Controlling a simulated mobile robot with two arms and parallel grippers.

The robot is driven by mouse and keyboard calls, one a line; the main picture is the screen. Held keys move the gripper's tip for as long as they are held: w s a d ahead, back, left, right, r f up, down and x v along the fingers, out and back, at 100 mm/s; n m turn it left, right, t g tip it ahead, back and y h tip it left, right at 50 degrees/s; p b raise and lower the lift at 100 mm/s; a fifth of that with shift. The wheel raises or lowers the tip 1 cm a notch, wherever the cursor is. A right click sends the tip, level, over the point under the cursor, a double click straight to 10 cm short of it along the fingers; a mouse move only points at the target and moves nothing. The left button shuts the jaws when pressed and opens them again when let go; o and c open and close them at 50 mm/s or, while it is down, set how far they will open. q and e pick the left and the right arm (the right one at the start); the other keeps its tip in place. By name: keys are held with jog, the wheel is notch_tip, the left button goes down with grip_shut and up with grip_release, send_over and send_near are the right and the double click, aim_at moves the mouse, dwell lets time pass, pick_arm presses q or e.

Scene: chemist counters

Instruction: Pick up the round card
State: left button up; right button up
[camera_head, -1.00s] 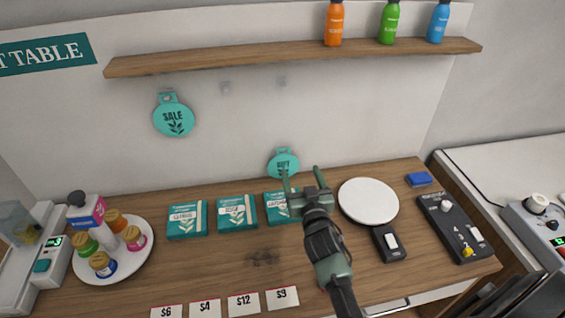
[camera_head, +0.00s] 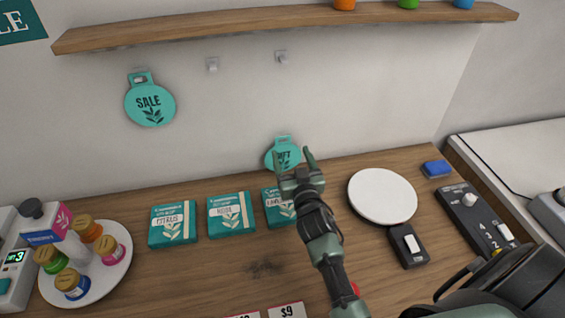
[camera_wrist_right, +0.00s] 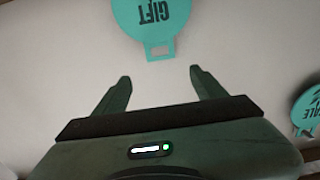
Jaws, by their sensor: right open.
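A round teal card marked "GIFT" (camera_head: 283,153) stands against the wall at the back of the counter, behind the small boxes. My right gripper (camera_head: 294,160) is open and overlaps the card's lower part in the head view. In the right wrist view the GIFT card (camera_wrist_right: 146,20) shows upside down, beyond the open fingertips (camera_wrist_right: 160,82), with a gap between; nothing is between the fingers. A second round teal card marked "SALE" (camera_head: 150,104) hangs on the wall to the left; its edge also shows in the wrist view (camera_wrist_right: 308,108). My left gripper is not in view.
A bottle plate (camera_head: 100,292) is at left.

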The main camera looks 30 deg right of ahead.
notch_tip(320, 180, down, 2)
jog(key=f+b, duration=0.1)
jog(key=b, duration=0.3)
send_over(283, 155)
jog(key=s, duration=0.1)
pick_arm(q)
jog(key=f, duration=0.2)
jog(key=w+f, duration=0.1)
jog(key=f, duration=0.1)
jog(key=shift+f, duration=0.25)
pick_arm(e)
jog(key=shift+s+a+r, duration=0.1)
jog(key=shift+s+r, duration=0.05)
jog(key=shift+r, duration=0.2)
jog(key=shift+c, duration=0.3)
grip_shut()
